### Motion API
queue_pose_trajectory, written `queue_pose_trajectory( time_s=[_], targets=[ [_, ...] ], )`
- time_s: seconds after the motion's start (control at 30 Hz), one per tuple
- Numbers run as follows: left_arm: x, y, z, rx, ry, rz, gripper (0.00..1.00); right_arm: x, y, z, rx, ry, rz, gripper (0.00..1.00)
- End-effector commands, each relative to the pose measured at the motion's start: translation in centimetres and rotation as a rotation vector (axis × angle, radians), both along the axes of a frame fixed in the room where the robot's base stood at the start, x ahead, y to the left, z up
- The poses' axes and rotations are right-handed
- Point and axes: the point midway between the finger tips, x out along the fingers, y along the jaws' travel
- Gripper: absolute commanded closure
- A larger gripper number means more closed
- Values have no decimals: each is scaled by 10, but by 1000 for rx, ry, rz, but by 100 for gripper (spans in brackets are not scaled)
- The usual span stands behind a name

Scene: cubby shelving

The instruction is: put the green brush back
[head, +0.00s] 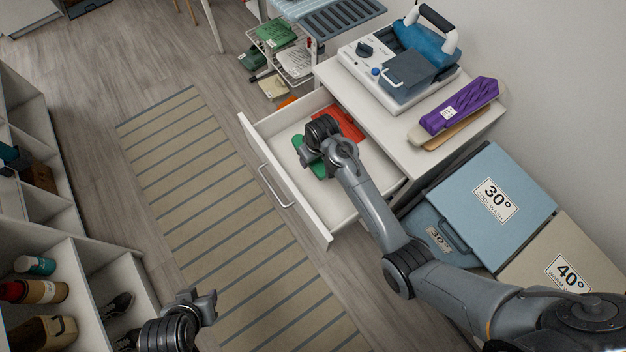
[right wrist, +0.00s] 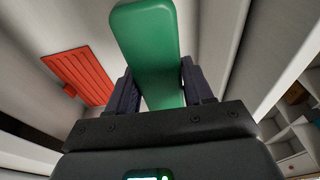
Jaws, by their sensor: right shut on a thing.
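The green brush (right wrist: 150,45) is between the two fingers of my right gripper (right wrist: 160,90), which is shut on it in the right wrist view. In the head view a green part of the brush (head: 299,142) shows beside my right gripper (head: 314,168), over the open white drawer (head: 330,238). I cannot tell whether the brush touches the drawer floor. My left gripper (head: 205,303) is at the bottom of the head view, away from the drawer, and its fingers are too unclear to judge.
A red ribbed item (head: 338,122) lies in the drawer; it also shows in the right wrist view (right wrist: 82,75). A white-and-blue machine (head: 400,70) and a purple item (head: 460,106) stand on the cabinet top. Blue bins stand at right, cubby shelves (head: 85,262) at left.

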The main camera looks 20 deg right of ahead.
Motion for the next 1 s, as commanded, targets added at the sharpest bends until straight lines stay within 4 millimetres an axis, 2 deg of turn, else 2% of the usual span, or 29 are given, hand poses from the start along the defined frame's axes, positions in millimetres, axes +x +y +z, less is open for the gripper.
queue_pose_trajectory(
  time_s=[0.03,0.2,0.4,0.67,0.9,1.0],
  targets=[
    [1,-1,-7,-2,-4,1,62,-2,0,-11,0,0,0,98],
    [3,-3,-17,-11,-7,6,62,-6,0,-40,-2,2,1,98],
    [1,-4,-27,-15,-2,9,62,-6,0,-68,-2,0,1,98],
    [1,-3,-31,-12,-2,8,62,-6,0,-82,-1,0,1,98],
    [0,-1,-43,-5,-2,2,62,-6,0,-111,-1,1,1,98],
    [0,-1,-44,-2,-2,2,62,-6,0,-115,-1,0,1,98]
  ],
)
